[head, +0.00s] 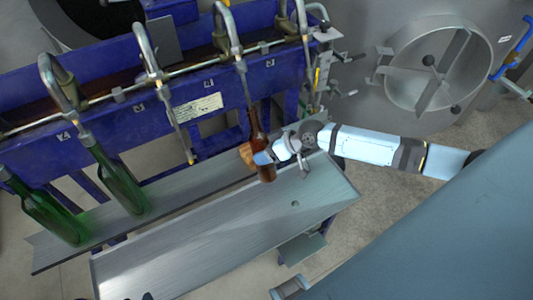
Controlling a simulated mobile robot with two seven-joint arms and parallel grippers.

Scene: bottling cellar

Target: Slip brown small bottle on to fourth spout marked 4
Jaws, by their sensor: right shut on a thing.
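The small brown bottle (268,172) stands roughly upright above the metal shelf, slightly tilted. My right gripper (264,158) comes in from the right and is shut on the bottle's body. The bottle's neck is right at the lower end of a thin spout tube (243,80); I cannot tell whether the tube is inside the neck. Small white number tags sit on the blue filler (110,135), too small to read. My left gripper is not in view.
Two green bottles (121,185) (48,213) stand under spouts at the left. Another spout (181,135) between them and the brown bottle is empty. A sloping metal tray (220,225) lies bare in front. A steel tank with a round hatch (440,65) is at right.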

